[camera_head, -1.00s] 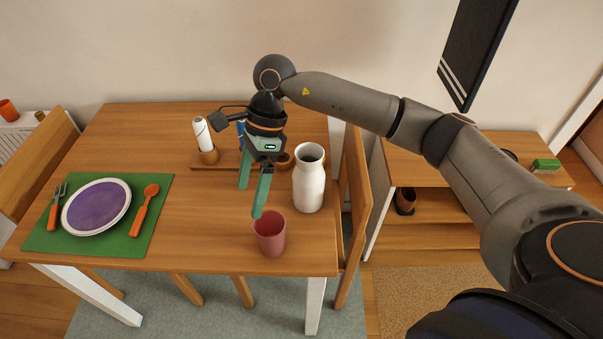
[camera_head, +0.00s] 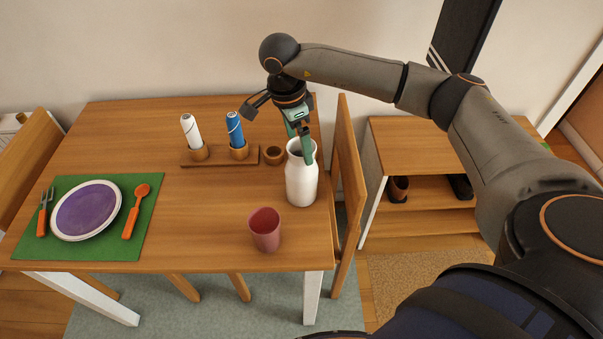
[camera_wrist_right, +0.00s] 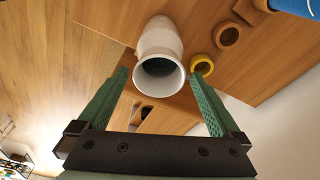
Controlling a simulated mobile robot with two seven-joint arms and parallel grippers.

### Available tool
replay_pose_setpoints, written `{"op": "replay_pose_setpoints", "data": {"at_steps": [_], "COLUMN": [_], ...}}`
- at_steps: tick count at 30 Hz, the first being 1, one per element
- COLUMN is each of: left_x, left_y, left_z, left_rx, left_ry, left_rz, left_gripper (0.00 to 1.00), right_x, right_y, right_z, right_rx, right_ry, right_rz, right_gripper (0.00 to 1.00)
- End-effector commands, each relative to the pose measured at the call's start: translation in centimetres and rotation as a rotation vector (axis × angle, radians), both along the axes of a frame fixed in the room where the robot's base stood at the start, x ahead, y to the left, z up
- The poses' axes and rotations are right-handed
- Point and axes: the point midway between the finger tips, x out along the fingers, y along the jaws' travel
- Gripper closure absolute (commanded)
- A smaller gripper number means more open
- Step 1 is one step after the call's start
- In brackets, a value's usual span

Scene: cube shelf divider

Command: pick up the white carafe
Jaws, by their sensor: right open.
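The white carafe (camera_head: 302,184) stands upright near the right edge of the wooden table (camera_head: 200,225). My right gripper (camera_head: 300,147) is at the carafe's mouth, with one green finger in front of the rim in the head view. In the right wrist view the carafe (camera_wrist_right: 160,40) shows its round open mouth between the two spread fingers of the right gripper (camera_wrist_right: 163,85). The fingers are apart from each other, and I cannot tell whether either touches the carafe. My left gripper is not in view.
A pink cup (camera_head: 265,230) stands in front of the carafe. A wooden holder (camera_head: 220,160) with a white and a blue rolled item is behind it to the left. A chair (camera_head: 347,180) is close on the right. A green placemat (camera_head: 150,215) with plate and cutlery lies left.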

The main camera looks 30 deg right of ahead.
Motion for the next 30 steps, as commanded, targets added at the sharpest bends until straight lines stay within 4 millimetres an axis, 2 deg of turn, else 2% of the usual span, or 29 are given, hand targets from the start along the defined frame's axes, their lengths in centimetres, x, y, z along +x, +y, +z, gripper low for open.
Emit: {"op": "replay_pose_setpoints", "data": {"at_steps": [4, 8, 17, 30], "left_x": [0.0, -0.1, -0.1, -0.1], "left_y": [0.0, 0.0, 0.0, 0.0], "left_z": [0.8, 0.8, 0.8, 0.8], "left_rx": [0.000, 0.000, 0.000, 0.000], "left_ry": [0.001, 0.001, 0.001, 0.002], "left_rz": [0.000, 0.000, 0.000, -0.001], "left_gripper": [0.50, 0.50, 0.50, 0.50], "right_x": [-0.3, -0.3, -0.2, -0.2], "right_y": [-0.4, -0.6, -0.6, -0.6], "right_z": [-2.3, -3.9, -4.3, -4.3], "right_rx": [-0.001, -0.001, 0.001, 0.001], "right_ry": [0.006, 0.003, 0.000, 0.000], "right_rz": [-0.001, -0.001, 0.000, 0.000], "right_gripper": [0.00, 0.00, 0.01, 0.51]}}
